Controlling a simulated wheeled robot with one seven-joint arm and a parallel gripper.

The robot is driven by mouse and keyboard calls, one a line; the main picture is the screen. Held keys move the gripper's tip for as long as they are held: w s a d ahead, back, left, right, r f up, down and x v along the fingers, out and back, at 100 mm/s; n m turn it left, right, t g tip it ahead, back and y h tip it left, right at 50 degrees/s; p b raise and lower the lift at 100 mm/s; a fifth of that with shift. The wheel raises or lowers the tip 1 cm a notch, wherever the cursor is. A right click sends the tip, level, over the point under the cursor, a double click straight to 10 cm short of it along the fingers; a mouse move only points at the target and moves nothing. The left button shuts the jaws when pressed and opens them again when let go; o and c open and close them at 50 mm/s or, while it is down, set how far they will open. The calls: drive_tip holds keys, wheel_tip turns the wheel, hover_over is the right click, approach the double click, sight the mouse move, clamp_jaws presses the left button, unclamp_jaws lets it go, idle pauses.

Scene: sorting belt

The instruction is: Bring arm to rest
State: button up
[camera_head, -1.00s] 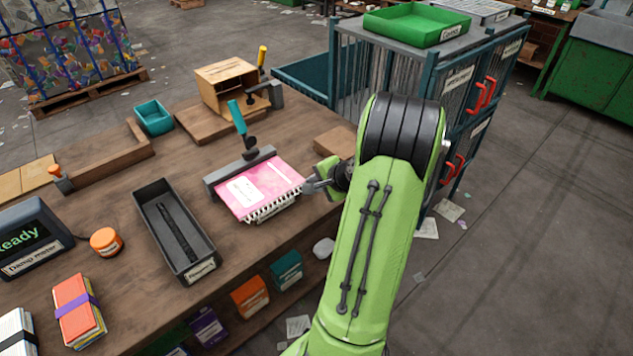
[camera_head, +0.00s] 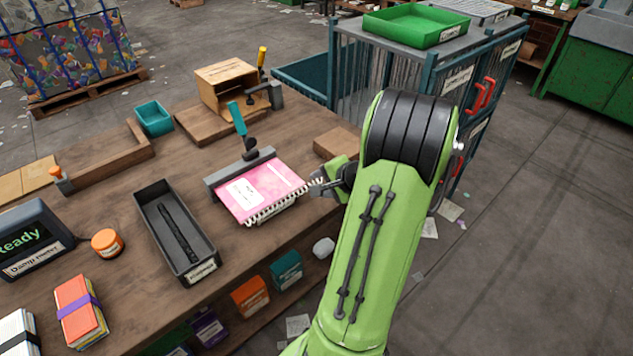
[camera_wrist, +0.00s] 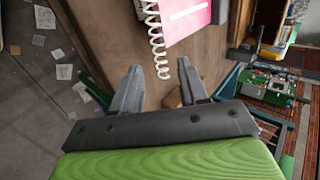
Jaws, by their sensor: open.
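My green arm reaches over the right end of the wooden workbench (camera_head: 110,205). My gripper (camera_head: 322,188) is beside the right edge of a pink spiral notebook (camera_head: 262,188), partly hidden by my own arm. In the wrist view, the two fingers of my gripper (camera_wrist: 158,90) are spread with nothing held between them. The notebook (camera_wrist: 185,18) lies just beyond the fingertips there, with its white wire coil partly pulled out and hanging toward the gap. In the head view the notebook sits at a grey clamp (camera_head: 240,172) with a teal handle.
A wire cage (camera_head: 345,75) with a green tray (camera_head: 416,26) on top stands behind my arm. The floor at right is open, with scattered papers.

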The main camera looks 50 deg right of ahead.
drive_tip(key=p+v, duration=0.2)
drive_tip(key=v, duration=1)
drive_tip(key=shift+r+p, duration=0.15)
drive_tip(key=shift+p, duration=0.2)
drive_tip(key=shift+a, duration=0.1)
drive_tip(key=w+a+r+n+g+y+p, duration=0.1)
drive_tip(key=w+a+r+n, duration=0.25)
drive_tip(key=a, duration=0.25)
drive_tip(key=w+a+r+n+g+y+p, duration=0.1)
drive_tip(key=w+a+r+n, duration=0.1)
drive_tip(key=a+n, duration=0.35)
drive_tip(key=w+a+r+n+g+p, duration=0.1)
drive_tip(key=w+a+r+n, duration=0.1)
drive_tip(key=a, duration=0.6)
drive_tip(key=s+a+r+n+p, duration=0.2)
drive_tip(key=s+a+r+n, duration=0.4)
drive_tip(key=a, duration=0.6)
drive_tip(key=s+n, duration=0.2)
drive_tip(key=n, duration=0.1)
drive_tip(key=shift+s+a+n+g+p, duration=0.2)
drive_tip(key=shift+s+n+g+p, duration=0.05)
drive_tip(key=shift+n+g+p, duration=0.1)
drive_tip(key=shift+d, duration=0.1)
